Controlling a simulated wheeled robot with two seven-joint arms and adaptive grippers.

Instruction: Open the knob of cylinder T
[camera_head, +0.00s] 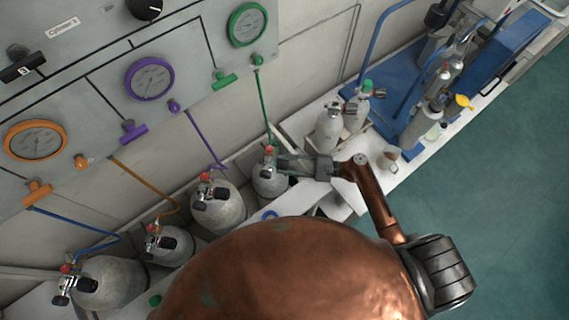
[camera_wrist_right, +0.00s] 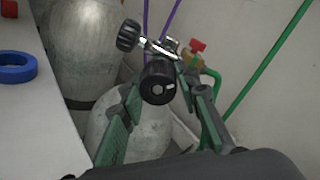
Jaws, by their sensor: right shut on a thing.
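My right gripper (camera_head: 283,164) reaches in from the right to the valve of the grey cylinder with the green hose (camera_head: 270,182). In the right wrist view its two green-padded fingers (camera_wrist_right: 158,90) are on either side of a black round knob (camera_wrist_right: 158,82), closed on it. The knob sits on a chrome valve, with another black knob (camera_wrist_right: 128,36) at upper left and a red part (camera_wrist_right: 197,45) behind. The body of this cylinder (camera_wrist_right: 150,135) shows below. I cannot read a letter T on any cylinder. My left gripper is not in view.
Several other grey cylinders stand in the row to the left, one with a purple hose (camera_head: 218,204) closest. The wall panel (camera_head: 190,45) carries gauges and coloured valves. Loose cylinders (camera_head: 328,128) stand on the white bench at right. A blue ring (camera_wrist_right: 15,68) lies on a white surface.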

